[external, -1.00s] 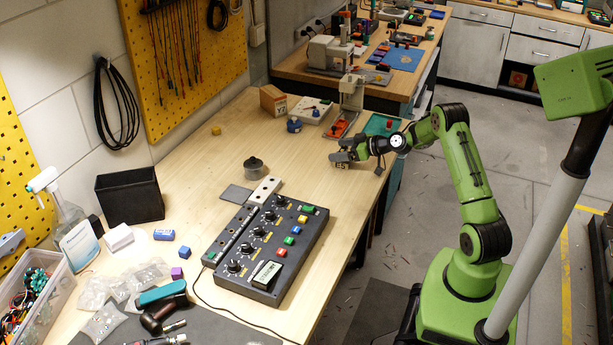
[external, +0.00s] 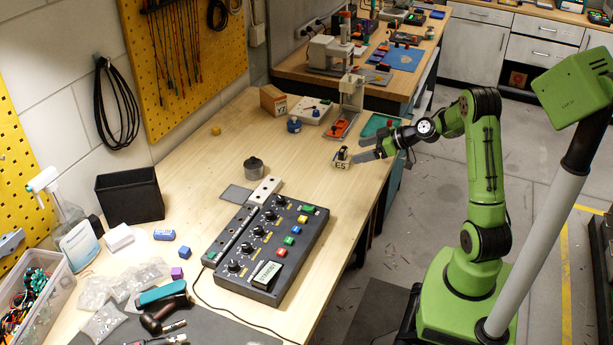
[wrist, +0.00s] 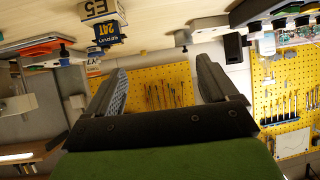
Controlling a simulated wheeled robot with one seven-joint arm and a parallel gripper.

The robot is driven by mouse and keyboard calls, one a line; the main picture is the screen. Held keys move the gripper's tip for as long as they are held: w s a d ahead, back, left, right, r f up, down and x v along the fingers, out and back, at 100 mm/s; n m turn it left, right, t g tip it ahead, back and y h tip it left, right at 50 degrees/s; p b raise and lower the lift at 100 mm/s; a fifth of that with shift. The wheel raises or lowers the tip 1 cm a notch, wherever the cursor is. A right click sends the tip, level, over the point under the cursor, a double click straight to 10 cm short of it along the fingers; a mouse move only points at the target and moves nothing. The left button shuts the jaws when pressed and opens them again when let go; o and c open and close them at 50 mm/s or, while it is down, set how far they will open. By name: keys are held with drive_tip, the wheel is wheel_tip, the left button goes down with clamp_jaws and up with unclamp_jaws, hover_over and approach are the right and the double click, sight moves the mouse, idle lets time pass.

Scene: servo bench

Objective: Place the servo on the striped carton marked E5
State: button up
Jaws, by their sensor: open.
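The striped carton marked E5 (external: 342,165) stands on the bench near its right edge. The servo (external: 343,153), a small dark block here, rests on top of the carton. In the wrist view, which is upside down, the blue servo (wrist: 108,33) with yellow lettering shows against the carton (wrist: 98,10); the carton is cut off by the frame edge. My gripper (external: 369,148) is open and empty, just right of the servo and apart from it. Its two spread fingers also show in the wrist view (wrist: 162,78), with nothing between them.
A brown carton (external: 273,100) and a white device (external: 311,110) stand at the back of the bench. An orange tray (external: 340,128) and a green tray (external: 380,124) lie behind the E5 carton. A control box (external: 269,243) is at front left. Bare bench lies left of the carton.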

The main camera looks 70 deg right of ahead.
drive_tip(key=s+a+r+n+g, duration=0.1)
drive_tip(key=s+a+r+g, duration=0.15)
drive_tip(key=a, duration=0.75)
drive_tip(key=s+a+r+n+g, duration=0.1)
drive_tip(key=s+a+r+g, duration=0.2)
drive_tip(key=a, duration=0.6)
drive_tip(key=s+a+r+m+h, duration=0.1)
drive_tip(key=s+a+m, duration=0.2)
drive_tip(key=s, duration=1.4)
drive_tip(key=shift+s+a+g, duration=0.4)
drive_tip(key=shift+a+g, duration=0.05)
drive_tip(key=shift+a, duration=0.65)
wheel_tip(320, 180, up, 4)
drive_tip(key=p, duration=0.3)
drive_tip(key=shift+f, duration=0.25)
